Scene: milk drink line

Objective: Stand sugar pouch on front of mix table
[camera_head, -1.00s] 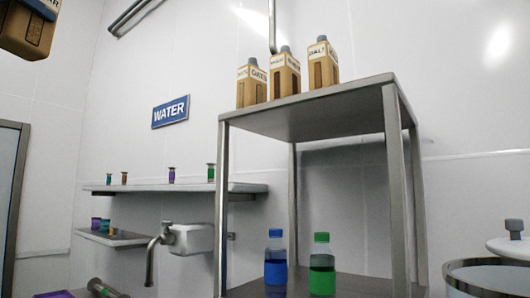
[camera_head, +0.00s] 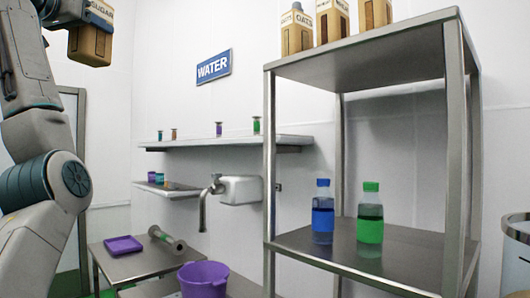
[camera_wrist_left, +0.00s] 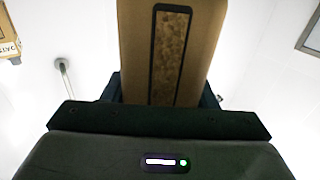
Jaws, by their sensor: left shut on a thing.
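The sugar pouch (camera_head: 90,46) is a tan carton-shaped pack with a "SUGAR" label, high at the upper left in the head view. My left gripper (camera_head: 97,18) is shut on its upper part and holds it in the air, roughly upright. In the left wrist view, the pouch (camera_wrist_left: 171,50) with its dark-framed window sits between the dark jaws (camera_wrist_left: 165,95). A low steel table (camera_head: 137,262) at the lower left bears a purple tray and a metal tool. I cannot tell which surface is the mix table. My right gripper is out of view.
A steel rack (camera_head: 365,58) on the right holds several tan pouches on top, with a blue bottle (camera_head: 323,218) and a green bottle (camera_head: 370,225) below. A purple bucket (camera_head: 203,281) stands at the bottom. A water tap (camera_head: 207,200) juts from the wall.

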